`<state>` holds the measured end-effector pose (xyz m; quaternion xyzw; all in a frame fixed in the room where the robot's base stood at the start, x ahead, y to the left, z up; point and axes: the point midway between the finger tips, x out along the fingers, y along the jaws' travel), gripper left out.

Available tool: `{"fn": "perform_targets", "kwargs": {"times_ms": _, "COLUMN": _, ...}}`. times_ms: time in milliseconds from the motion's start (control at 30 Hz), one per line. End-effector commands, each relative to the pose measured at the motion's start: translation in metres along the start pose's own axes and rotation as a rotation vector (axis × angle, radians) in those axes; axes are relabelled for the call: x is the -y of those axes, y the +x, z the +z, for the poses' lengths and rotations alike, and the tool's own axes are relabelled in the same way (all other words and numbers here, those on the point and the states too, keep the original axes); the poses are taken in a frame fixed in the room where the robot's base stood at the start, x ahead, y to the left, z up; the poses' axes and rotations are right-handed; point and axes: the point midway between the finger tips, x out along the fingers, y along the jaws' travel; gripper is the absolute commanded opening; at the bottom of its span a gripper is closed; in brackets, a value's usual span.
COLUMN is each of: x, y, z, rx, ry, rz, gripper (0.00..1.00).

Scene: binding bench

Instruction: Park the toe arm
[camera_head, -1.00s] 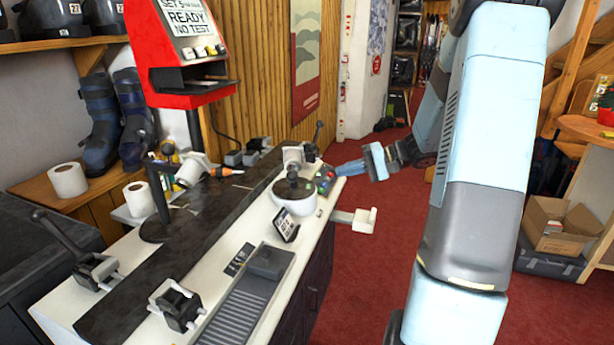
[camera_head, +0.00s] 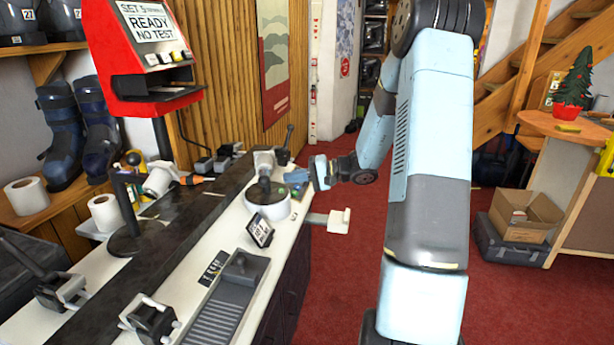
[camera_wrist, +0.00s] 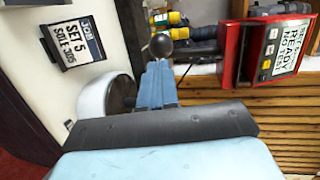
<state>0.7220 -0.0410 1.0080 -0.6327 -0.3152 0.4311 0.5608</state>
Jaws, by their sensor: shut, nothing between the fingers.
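The bench (camera_head: 215,240) carries a white round drum (camera_head: 270,207) with a dark upright and a short arm on top. I cannot tell for sure which part is the toe arm. My gripper (camera_head: 294,178) is shut and empty, just right of the drum's upper part in the head view. In the wrist view my gripper (camera_wrist: 157,75) points at a dark ball knob (camera_wrist: 160,45), which lies just past the fingertips. The white drum (camera_wrist: 100,100) is left of the fingers there. Contact with the drum or knob cannot be told.
A job card (camera_head: 260,230) stands in front of the drum. A red display box (camera_head: 150,60) on a post rises behind the bench. A black post (camera_head: 125,215) with a side arm stands left. A white ledge (camera_head: 330,221) juts from the bench's right edge. Red carpet (camera_head: 340,270) is clear.

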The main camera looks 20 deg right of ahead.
Motion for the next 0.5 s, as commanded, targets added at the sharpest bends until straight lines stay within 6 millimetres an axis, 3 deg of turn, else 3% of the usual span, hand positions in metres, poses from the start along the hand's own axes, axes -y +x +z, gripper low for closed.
{"fn": "perform_targets", "kwargs": {"times_ms": 200, "x": 0.0, "y": 0.029, "z": 0.0, "rx": 0.002, "ry": 0.0, "rz": 0.0, "gripper": 0.0}}
{"fn": "perform_targets", "kwargs": {"times_ms": 500, "x": 0.0, "y": 0.04, "z": 0.0, "rx": 0.0, "ry": 0.0, "rz": 0.0, "gripper": 0.0}}
